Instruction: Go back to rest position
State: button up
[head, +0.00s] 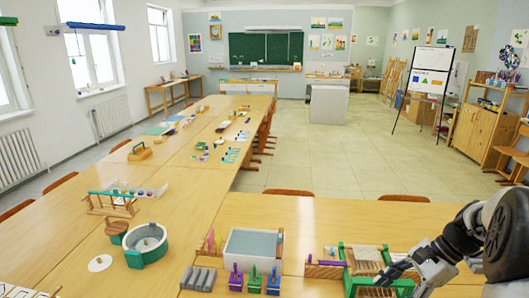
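My gripper (392,277) is at the lower right of the head view, low over the near table (320,214). Its dark and grey end points left and down, beside a green-framed wooden piece (368,258). The fingers are small and overlap the green parts, so I cannot tell whether they are open, touching or holding anything. My arm comes in from the right edge.
The tiled floor (335,160) beyond is open.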

jog(key=s+a+r+n+h, duration=0.2)
jog(key=s+a+r+n, duration=0.25)
jog(key=a, duration=0.25)
jog(key=s+a+r+n+h, duration=0.2)
jog(key=s+a+r+n, duration=0.25)
jog(key=a+r, duration=0.2)
jog(key=s+a+n+t+h, duration=0.2)
jog(key=s+a+n+t, duration=0.2)
jog(key=s+a+n, duration=0.3)
jog(key=s+n, duration=0.2)
jog(key=s, duration=0.1)
jog(key=shift+s, duration=0.35)
